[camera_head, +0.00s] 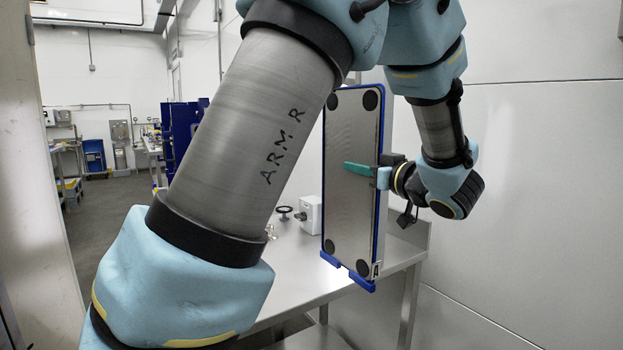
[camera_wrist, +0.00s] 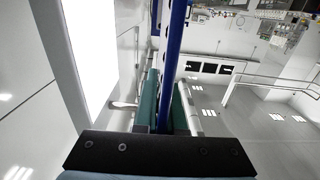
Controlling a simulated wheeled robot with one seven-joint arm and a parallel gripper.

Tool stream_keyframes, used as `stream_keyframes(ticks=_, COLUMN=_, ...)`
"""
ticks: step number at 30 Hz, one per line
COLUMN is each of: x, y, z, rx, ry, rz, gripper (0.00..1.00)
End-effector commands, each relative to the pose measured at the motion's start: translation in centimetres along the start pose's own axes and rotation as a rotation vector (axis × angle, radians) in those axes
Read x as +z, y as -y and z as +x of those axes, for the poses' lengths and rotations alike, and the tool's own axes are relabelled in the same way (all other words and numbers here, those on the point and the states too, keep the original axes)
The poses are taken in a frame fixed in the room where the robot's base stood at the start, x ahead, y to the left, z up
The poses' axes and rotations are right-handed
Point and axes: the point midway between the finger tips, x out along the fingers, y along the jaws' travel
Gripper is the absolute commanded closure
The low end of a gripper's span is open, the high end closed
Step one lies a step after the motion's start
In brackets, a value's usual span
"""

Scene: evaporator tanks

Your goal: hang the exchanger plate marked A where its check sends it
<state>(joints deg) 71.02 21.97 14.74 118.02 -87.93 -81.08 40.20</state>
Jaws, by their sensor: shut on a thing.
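The exchanger plate (camera_head: 350,200) stands nearly upright in the head view, a tall grey panel with a blue edge and black discs near its corners. In the wrist view my gripper (camera_wrist: 166,108) has teal fingers on both sides of the plate's blue edge (camera_wrist: 174,60).
A steel bench (camera_head: 290,270) stands behind and below the plate. A white box (camera_head: 310,214) and a black handwheel (camera_head: 284,211) are on it. A pale wall is close on the right. Blue panels (camera_head: 182,132) stand farther back left, beside open floor. My arm hides much of the middle.

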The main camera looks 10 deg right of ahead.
Motion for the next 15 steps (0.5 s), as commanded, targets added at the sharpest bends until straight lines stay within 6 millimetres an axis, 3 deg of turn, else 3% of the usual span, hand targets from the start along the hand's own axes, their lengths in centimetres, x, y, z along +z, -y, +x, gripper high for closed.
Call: stream_keyframes(ticks=15, x=-0.2, y=-0.1, z=-4.8, rx=0.002, ry=-0.001, rz=-0.002, gripper=1.00)
